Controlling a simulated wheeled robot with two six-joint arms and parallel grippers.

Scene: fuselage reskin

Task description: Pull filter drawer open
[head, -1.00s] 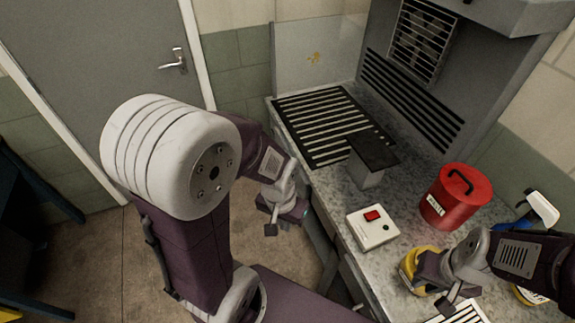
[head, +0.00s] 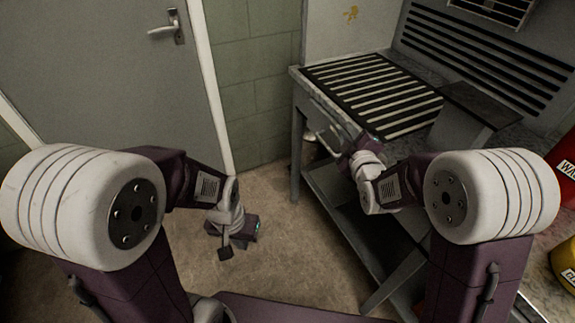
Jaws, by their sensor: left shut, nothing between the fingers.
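The workbench (head: 298,80) has a slatted grille (head: 385,88) set in its top. A drawer-like front panel (head: 322,104) runs along the bench's front edge below the grille; I cannot tell if it is shut. A pale, handle-like shape (head: 311,137) shows below it, partly hidden. My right gripper (head: 347,148) is at this front edge, close to the panel. Its fingers are too dark and hidden to tell whether they are open or touch anything. My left gripper (head: 228,243) is shut and empty, over the floor, left of the bench and apart from it.
A dark block with a flat top (head: 485,103) stands on the bench right of the grille. A red bin (head: 566,175) and a yellow container (head: 566,265) are at the right edge. A grey door (head: 90,70) is at left. The floor between door and bench is clear.

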